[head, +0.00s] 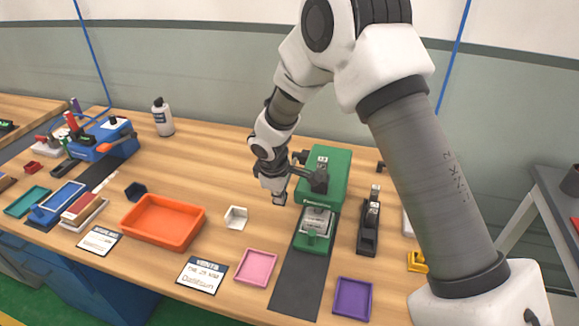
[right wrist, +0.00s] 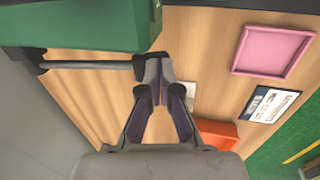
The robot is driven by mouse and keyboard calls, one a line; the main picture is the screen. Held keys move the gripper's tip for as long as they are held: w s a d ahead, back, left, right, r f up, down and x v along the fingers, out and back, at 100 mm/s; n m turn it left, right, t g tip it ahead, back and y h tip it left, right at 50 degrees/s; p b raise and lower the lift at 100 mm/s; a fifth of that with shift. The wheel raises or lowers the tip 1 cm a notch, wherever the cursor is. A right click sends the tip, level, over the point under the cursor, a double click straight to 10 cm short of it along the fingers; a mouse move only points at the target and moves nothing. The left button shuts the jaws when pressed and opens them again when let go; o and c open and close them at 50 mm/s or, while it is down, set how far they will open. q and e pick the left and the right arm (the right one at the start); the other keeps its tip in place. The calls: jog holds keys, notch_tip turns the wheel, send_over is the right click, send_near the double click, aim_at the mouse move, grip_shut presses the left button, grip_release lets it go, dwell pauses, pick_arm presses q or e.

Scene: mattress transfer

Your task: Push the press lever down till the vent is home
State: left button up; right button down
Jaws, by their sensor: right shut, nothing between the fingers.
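The green press (head: 335,165) stands right of centre on the bench. A grey piece, seemingly the vent (head: 316,219), sits in the green fixture at the front of the press. My right gripper (head: 279,198) points down just left of the press, with its fingers together and empty. In the right wrist view, the press body (right wrist: 75,22) is at upper left, and a dark bar, seemingly the lever (right wrist: 95,64), reaches from it to beside my shut fingertips (right wrist: 158,65). I cannot tell whether they touch. My left gripper is out of view.
A black mat (head: 297,285) lies under the fixture. A white corner piece (head: 236,217), an orange tray (head: 163,221), a pink tray (head: 255,267) and a purple tray (head: 353,298) are nearby. A black tool (head: 369,228) stands right. The bench behind the orange tray is mostly clear.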

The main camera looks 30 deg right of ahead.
jog(key=b+x, duration=0.1)
jog(key=x, duration=0.3)
jog(key=shift+w+a+f+b, duration=0.1)
jog(key=shift+a+f+b, duration=0.1)
jog(key=shift+b, duration=0.1)
jog(key=shift+d+f+b, duration=0.15)
jog(key=shift+f+b, duration=0.3)
jog(key=shift+f, duration=0.2)
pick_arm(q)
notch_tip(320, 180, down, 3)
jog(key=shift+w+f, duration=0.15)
